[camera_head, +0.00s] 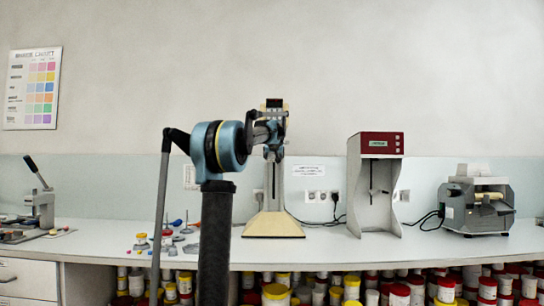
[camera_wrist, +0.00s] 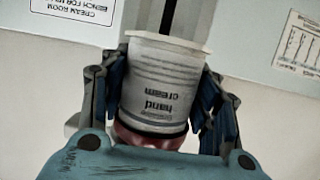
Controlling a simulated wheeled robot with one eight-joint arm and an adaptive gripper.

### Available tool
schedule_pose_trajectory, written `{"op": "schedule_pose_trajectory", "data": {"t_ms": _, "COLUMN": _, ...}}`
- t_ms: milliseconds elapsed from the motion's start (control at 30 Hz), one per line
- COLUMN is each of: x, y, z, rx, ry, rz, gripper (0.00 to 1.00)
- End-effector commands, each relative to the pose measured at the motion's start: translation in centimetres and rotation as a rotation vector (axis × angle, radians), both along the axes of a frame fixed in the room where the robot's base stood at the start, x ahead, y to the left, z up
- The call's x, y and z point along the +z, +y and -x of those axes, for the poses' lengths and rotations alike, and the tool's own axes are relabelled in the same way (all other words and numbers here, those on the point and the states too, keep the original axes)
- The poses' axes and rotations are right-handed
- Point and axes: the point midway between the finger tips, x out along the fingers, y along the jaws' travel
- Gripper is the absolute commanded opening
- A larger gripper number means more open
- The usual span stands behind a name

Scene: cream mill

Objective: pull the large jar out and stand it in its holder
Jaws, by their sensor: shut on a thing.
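The large jar (camera_wrist: 155,85) is white with a "hand cream" label and has a red end at the bottom of the wrist view. Its lettering and the wall sign both read upside down there. My gripper (camera_wrist: 163,100) is shut on the jar, one finger on each side. In the head view my gripper (camera_head: 274,140) is raised in front of the column of a machine with a cream-coloured base (camera_head: 273,225). The jar cannot be made out there. A pale rim crosses the jar's wide end in the wrist view. I cannot identify the holder.
A red-topped machine (camera_head: 380,146) and a grey machine (camera_head: 478,205) stand to the right on the bench. Small parts (camera_head: 178,238) lie left of my arm, and a lever press (camera_head: 42,205) stands far left. Several jars fill the space below the bench. The bench front (camera_head: 345,250) is clear.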

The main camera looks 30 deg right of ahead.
Motion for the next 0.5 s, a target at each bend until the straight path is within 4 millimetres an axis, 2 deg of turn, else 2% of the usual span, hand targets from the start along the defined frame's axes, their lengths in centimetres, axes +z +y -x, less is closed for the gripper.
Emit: {"op": "schedule_pose_trajectory", "data": {"t_ms": 500, "x": -1.7, "y": 0.0, "z": 0.0, "rx": 0.0, "ry": 0.0, "rz": 0.0, "gripper": 0.27}}
